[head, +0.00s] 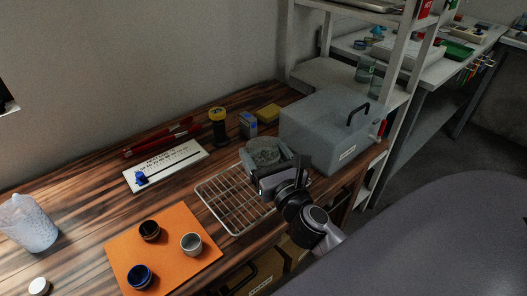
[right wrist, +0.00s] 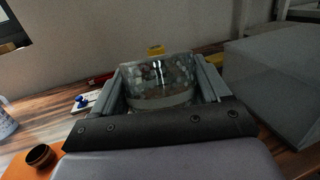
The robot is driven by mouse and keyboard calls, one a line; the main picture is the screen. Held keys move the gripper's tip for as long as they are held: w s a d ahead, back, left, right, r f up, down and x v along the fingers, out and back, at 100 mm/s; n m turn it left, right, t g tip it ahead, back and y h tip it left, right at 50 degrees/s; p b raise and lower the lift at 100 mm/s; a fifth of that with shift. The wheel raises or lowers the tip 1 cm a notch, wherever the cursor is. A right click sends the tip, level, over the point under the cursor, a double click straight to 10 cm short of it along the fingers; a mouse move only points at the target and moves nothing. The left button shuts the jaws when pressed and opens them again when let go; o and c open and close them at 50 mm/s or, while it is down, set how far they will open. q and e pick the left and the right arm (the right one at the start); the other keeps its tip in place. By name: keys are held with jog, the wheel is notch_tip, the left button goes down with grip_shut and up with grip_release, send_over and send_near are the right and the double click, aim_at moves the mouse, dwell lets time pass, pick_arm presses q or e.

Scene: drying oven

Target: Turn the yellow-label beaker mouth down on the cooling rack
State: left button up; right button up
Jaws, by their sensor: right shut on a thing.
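My right gripper (head: 268,168) is shut on a clear glass beaker (head: 265,150), holding it at the back right end of the wire cooling rack (head: 221,215). In the right wrist view the beaker (right wrist: 160,92) sits between the two fingers of the gripper (right wrist: 162,88). I cannot tell for sure which way its mouth faces, or whether it touches the rack. No yellow label can be made out on its glass. The visible part of the rack is empty. My left gripper is not in view.
A grey box with a black handle (head: 325,128) stands close right of the beaker. An orange mat (head: 180,265) with several small jars lies front left.

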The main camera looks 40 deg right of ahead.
jog(key=shift+f+b, duration=1.15)
jog(key=shift+f, duration=0.45)
jog(key=shift+f+b, duration=0.4)
jog(key=shift+f, duration=0.25)
jog(key=shift+f+b, duration=0.3)
jog(key=shift+f, duration=0.05)
jog(key=o, duration=1.1)
jog(key=shift+o, duration=0.2)
jog(key=b+v, duration=0.1)
jog(key=v, duration=0.4)
jog(key=shift+s+f, duration=0.1)
jog(key=shift+s, duration=0.05)
jog(key=shift+b+v, duration=0.35)
jog(key=shift+v, duration=0.6)
